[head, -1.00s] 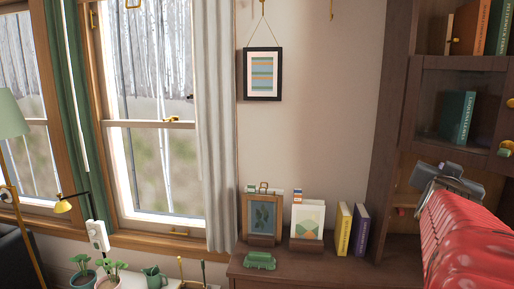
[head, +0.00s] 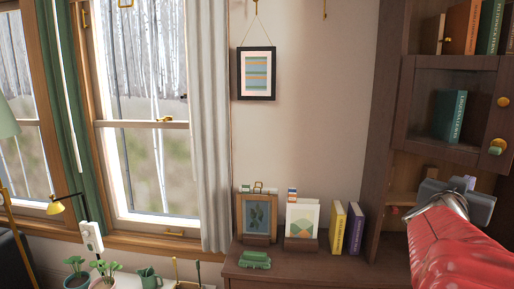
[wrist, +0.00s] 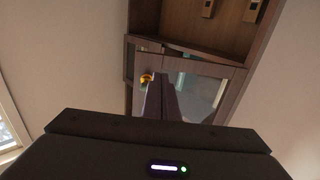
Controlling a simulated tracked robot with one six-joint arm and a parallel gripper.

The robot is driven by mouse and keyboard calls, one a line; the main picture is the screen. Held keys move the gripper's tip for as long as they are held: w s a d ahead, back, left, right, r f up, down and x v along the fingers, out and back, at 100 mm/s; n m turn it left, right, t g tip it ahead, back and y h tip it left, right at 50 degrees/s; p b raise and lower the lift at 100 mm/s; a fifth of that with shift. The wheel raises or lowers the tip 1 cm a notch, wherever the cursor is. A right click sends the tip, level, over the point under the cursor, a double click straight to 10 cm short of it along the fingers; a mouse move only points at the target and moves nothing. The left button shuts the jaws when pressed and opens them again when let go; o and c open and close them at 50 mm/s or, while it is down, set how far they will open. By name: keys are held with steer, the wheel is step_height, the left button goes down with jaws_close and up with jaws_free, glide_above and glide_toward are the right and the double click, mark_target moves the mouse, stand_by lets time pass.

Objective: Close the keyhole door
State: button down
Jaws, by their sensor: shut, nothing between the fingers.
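The wooden cabinet door with a glass pane (head: 470,76) is at the right of the head view, with a brass knob (head: 503,102) on its right side and a brass and green fitting (head: 495,148) below. A green book shows through the glass. In the wrist view the door (wrist: 205,68) sits at an angle to the cabinet frame, with a gap along its top edge, so it looks ajar. A brass knob (wrist: 147,78) is beside my fingers there. My gripper (head: 450,187) is shut and empty, below the door in the head view; I cannot tell whether it touches it.
Books (head: 462,32) stand on the shelf above the door. A low cabinet top (head: 300,262) to the left holds small frames, two books and a green toy car. A window with curtains is further left.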

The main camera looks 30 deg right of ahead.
mark_target(478, 166)
steer(key=shift+x, duration=7)
steer(key=shift+w+d, duration=0.1)
steer(key=shift+w, duration=0.15)
